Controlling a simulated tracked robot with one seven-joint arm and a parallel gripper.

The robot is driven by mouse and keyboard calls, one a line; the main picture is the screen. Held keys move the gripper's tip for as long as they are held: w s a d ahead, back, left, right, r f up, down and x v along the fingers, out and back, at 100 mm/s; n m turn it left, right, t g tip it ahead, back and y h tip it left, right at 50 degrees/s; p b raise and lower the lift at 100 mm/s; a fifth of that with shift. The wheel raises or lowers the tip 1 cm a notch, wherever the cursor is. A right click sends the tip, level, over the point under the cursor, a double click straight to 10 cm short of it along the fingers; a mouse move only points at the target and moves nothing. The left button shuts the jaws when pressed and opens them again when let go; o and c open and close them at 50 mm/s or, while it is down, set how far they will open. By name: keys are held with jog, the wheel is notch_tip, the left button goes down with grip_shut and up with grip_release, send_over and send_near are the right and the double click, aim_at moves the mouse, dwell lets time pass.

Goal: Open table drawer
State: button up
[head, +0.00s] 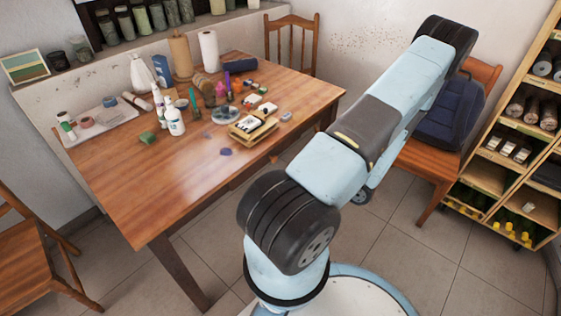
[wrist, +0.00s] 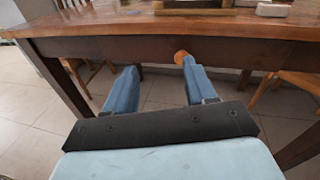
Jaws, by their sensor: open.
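The wooden table (head: 180,190) stands at left centre in the head view. Its front edge (wrist: 110,22) and dark front board (wrist: 110,48) run across the wrist view. A round orange-brown knob (wrist: 180,56) sits on that board, and no open drawer shows. My gripper (wrist: 158,68) is open and empty, with its two blue fingers pointing at the board. The knob is by the right fingertip, partly covered by it; I cannot tell whether they touch. The left finger is well to the knob's left. In the head view my arm hides the gripper.
Bottles, rolls, a tray (head: 100,124) and small items crowd the back of the tabletop. Chairs stand at left, behind, and at right with a dark blue bag (head: 447,112). A shelf unit (head: 510,150) is far right. Tiled floor (head: 440,250) is clear at the lower right.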

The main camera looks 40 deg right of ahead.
aim_at(275, 159)
notch_tip(275, 159, down, 4)
jog(key=s+d+m+t+h, duration=0.1)
jog(key=s+m+h, duration=0.2)
jog(key=m+h, duration=0.1)
jog(key=w, duration=0.9)
jog(key=w+a, duration=0.1)
jog(key=w, duration=0.4)
jog(key=shift+f, duration=0.15)
